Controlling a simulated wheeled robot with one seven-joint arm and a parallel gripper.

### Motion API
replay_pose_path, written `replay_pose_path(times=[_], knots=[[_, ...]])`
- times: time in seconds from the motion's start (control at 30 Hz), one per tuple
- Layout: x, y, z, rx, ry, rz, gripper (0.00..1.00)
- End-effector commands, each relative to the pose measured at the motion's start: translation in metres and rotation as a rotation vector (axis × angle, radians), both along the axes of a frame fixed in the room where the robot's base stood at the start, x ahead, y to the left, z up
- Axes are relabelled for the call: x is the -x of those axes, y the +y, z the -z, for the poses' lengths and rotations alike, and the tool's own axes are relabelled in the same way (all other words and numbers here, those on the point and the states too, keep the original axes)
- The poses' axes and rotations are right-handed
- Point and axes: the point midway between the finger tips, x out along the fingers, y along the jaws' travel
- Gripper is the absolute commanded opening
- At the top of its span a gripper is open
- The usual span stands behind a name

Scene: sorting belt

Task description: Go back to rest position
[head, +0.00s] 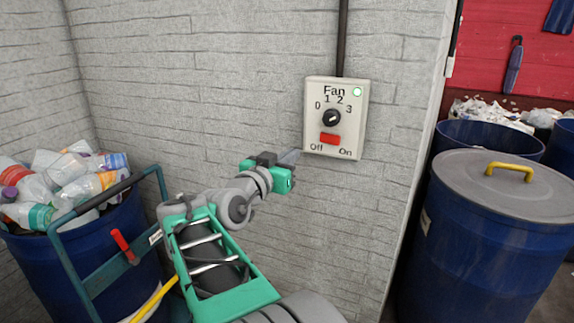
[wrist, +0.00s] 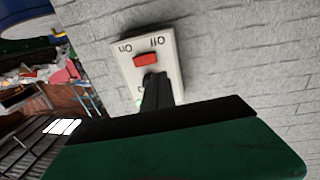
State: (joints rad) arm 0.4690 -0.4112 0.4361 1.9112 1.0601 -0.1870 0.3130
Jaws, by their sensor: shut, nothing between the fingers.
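My gripper (head: 291,157) is shut and empty, in front of the brick wall just left of the lower part of the fan switch box. It also shows in the wrist view (wrist: 156,92), its dark fingers overlapping the box there. The cream fan switch box (head: 315,90) is on the wall, with a black dial (head: 331,118) marked 0 to 3, a red switch (head: 329,139) between Off and On, and a lit green lamp (head: 357,91). The box appears upside down in the wrist view (wrist: 127,48), where the fingers hide the dial. I cannot tell whether the fingertips touch the box.
A blue barrel of plastic bottles (head: 30,262) stands at the left with a teal hand cart (head: 92,283) beside it. A blue barrel with a grey lid (head: 490,245) stands at the right, past the wall's edge. A dark pipe (head: 342,40) runs up from the box.

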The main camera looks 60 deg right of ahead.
Motion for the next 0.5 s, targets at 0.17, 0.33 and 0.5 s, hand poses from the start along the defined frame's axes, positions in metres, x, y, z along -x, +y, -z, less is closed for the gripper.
replay_pose_path(times=[0.17,0.33,0.5], knots=[[-0.0007,0.0141,0.0001,0.000,-0.001,-0.001,0.00],[-0.0001,0.0143,-0.0003,0.000,0.000,0.001,0.00],[-0.0003,0.0142,-0.0003,0.000,0.000,0.000,0.00]])
